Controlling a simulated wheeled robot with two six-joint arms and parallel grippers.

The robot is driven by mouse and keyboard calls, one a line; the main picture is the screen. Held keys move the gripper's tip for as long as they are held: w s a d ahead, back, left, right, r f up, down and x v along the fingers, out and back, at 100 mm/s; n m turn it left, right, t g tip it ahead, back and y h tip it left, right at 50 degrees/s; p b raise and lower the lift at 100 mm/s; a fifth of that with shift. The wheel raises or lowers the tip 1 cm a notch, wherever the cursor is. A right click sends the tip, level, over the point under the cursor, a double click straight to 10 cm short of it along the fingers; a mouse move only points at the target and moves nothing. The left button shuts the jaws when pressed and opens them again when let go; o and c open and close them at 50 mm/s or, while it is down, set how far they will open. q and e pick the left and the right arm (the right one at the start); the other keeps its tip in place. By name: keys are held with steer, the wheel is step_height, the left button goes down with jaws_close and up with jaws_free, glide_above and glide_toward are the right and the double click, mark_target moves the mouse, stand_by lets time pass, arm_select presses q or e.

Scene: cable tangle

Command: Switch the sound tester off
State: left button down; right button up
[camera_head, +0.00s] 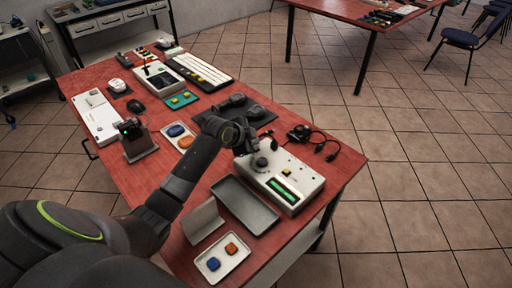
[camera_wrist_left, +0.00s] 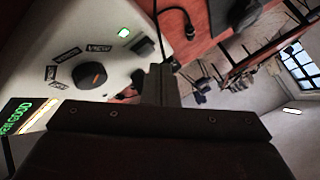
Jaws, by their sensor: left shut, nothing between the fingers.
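A white box-shaped tester (camera_head: 306,178) stands at the right end of the red table, with a green display (camera_head: 284,190) and a dark round knob (camera_head: 262,162). In the left wrist view the knob (camera_wrist_left: 90,75) has an orange mark and dark labels around it. A small green lamp (camera_wrist_left: 124,32) is lit, and the display (camera_wrist_left: 25,115) glows, its text partly cut off and ending in "GOOD". My left gripper (camera_head: 252,148) is shut and empty, over the tester's back left edge near the knob. Its fingers (camera_wrist_left: 160,85) appear right of the knob, apart from it. My right gripper is out of view.
A black cable with a small dark device (camera_head: 300,133) lies behind the tester. A grey tray (camera_head: 245,205) lies in front of it, and a white tray with blue and orange pieces (camera_head: 222,258) is nearer. A dark mat (camera_head: 250,110) lies behind my gripper.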

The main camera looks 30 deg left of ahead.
arm_select(q)
steer(key=shift+f, duration=0.7)
stand_by(0.6)
steer(key=shift+r, duration=0.15)
steer(key=shift+r+p, duration=0.75)
steer(key=shift+r, duration=0.05)
step_height(320, 180, up, 6)
steer(key=p, duration=0.5)
steer(key=shift+p, duration=0.35)
